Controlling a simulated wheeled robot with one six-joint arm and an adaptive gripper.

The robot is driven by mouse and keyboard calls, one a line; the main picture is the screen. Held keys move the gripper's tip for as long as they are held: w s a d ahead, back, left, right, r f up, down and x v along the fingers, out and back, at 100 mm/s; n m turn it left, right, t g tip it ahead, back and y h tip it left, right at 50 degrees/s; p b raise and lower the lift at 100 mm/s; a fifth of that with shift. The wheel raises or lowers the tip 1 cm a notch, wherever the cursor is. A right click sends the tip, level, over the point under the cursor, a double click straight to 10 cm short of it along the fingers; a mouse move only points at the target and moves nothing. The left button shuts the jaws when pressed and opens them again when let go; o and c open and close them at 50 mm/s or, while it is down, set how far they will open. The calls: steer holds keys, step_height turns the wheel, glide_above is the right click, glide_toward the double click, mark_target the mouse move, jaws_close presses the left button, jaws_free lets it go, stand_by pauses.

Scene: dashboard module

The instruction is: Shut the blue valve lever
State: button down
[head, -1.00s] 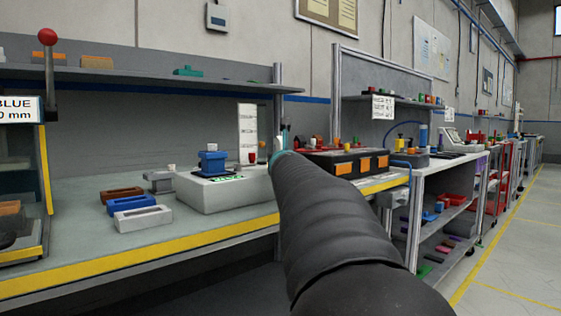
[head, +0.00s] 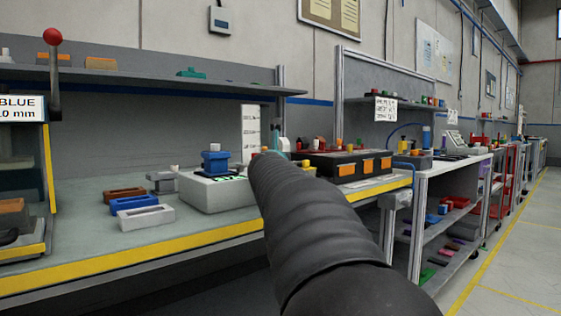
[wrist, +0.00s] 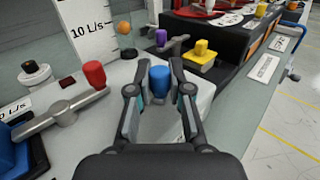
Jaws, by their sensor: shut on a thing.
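The blue valve lever's blue knob (wrist: 158,82) stands between the fingertips of my gripper (wrist: 159,76) in the wrist view. The fingers are closed on the knob, one on each side. The lever's bar and pivot are hidden behind the gripper, so its angle cannot be told. The knob is over the pale grey module (wrist: 192,94). In the head view the pale module (head: 205,196) stands on the bench, and my arm's dark sleeve hides my gripper and the blue knob.
A red-knobbed grey lever (wrist: 94,74) is close on the left. Purple (wrist: 160,38) and yellow (wrist: 203,52) knobs are beyond the gripper. A black box with orange panels (head: 347,169) stands behind my arm. Small trays (head: 145,215) lie at left. The aisle at right is clear.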

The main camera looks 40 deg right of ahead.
steer(key=shift+w+m+g+h, duration=0.15)
steer(key=shift+m+g+h, duration=0.35)
steer(key=shift+h, duration=0.1)
steer(key=c, duration=1.1)
jaws_free()
steer(key=shift+o, duration=0.2)
steer(key=v, duration=1.2)
